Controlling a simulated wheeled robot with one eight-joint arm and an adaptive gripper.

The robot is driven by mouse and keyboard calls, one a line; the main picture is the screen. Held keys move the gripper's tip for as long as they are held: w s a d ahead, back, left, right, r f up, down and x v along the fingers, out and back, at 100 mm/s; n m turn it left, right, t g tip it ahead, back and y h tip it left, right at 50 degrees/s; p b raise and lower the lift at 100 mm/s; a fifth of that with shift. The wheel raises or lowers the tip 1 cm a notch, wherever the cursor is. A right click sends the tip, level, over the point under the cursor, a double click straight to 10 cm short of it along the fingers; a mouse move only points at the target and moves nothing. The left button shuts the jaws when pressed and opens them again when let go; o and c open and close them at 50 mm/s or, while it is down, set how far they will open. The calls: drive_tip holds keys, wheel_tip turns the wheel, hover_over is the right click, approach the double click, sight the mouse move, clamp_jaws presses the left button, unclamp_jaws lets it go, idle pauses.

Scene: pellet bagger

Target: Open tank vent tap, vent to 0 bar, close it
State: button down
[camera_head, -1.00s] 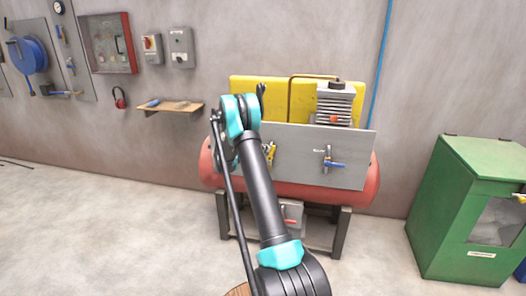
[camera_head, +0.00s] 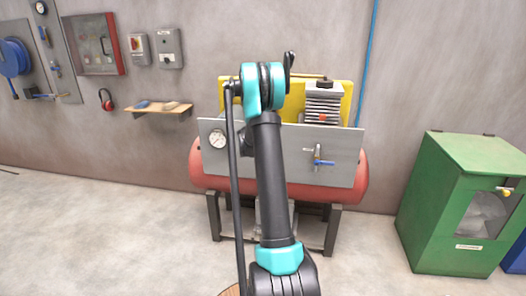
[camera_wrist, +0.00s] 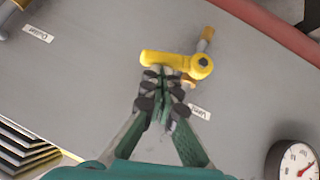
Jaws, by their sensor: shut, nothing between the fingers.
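The yellow vent tap (camera_wrist: 175,62) is on the grey panel in the wrist view, above the "Vent" label (camera_wrist: 200,112). Its lever points left from the pivot, roughly across the brass body. My gripper (camera_wrist: 163,76) is shut and empty, its fingertips at the lever's lower edge; I cannot tell whether they touch it. The pressure gauge (camera_wrist: 296,166) is partly cut off at the lower right, its red needle unreadable. In the head view the gauge (camera_head: 218,140) sits on the panel's left, while my arm hides the vent tap and gripper.
The grey panel (camera_head: 345,158) stands in front of the red tank (camera_head: 350,188). A blue-handled tap (camera_head: 320,161) is on its right side. A green cabinet (camera_head: 455,205) stands right, and a small wooden shelf (camera_head: 160,110) is on the wall left. Open floor lies left.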

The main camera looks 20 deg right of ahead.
drive_tip(key=shift+s+d+f+m+t+y, duration=0.3)
drive_tip(key=shift+d+f+m+y, duration=0.1)
drive_tip(key=shift+d+f+y, duration=0.15)
drive_tip(key=shift+s+d+f, duration=0.1)
drive_tip(key=shift+f, duration=0.1)
drive_tip(key=shift+r, duration=0.2)
idle(0.4)
drive_tip(key=s+a+r, duration=0.2)
drive_tip(key=s+r, duration=0.1)
drive_tip(key=r, duration=0.3)
drive_tip(key=s+a+r, duration=0.2)
drive_tip(key=s+r, duration=0.1)
drive_tip(key=r, duration=0.3)
drive_tip(key=s+a+f+n+g+y, duration=0.1)
drive_tip(key=s+a+f+n+y, duration=0.1)
drive_tip(key=s+a, duration=0.7)
drive_tip(key=s+a+f+n+y, duration=0.2)
drive_tip(key=s+a+f, duration=0.3)
drive_tip(key=s, duration=1.2)
drive_tip(key=s+a+f+n+g+y, duration=0.1)
drive_tip(key=s+a+f, duration=0.3)
drive_tip(key=s+a, duration=0.9)
drive_tip(key=shift+s+a+f+n+g+y, duration=0.2)
drive_tip(key=shift+s+a+n+g+y, duration=0.1)
drive_tip(key=shift+a+n+y, duration=0.3)
